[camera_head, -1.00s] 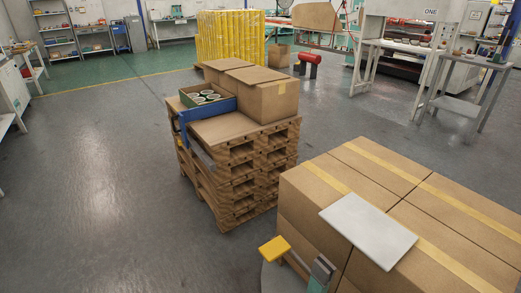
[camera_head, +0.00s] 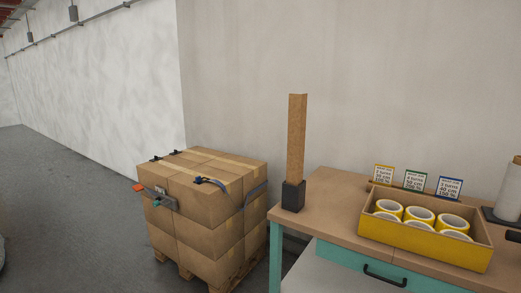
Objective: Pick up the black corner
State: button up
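No piece is plainly recognisable as the black corner. A black square block (camera_head: 293,196) stands on the near left end of the wooden-topped workbench (camera_head: 330,205), with a tall brown angled post (camera_head: 297,138) rising upright from it. Small black pieces (camera_head: 155,157) sit along the top edge of a stack of cardboard boxes (camera_head: 205,215) to the left. Another dark piece with a blue part (camera_head: 208,182) lies on the stack's top. These are too small to tell their shape. My gripper is not in view.
A yellow box (camera_head: 425,245) of yellow and white tape rolls stands on the bench before several small signs (camera_head: 414,180). A grey and orange device (camera_head: 160,198) is at the stack's left side. A wall closes off the back; open floor (camera_head: 65,220) lies left.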

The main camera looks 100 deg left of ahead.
aim_at(156, 160)
jog(key=u, duration=3.65)
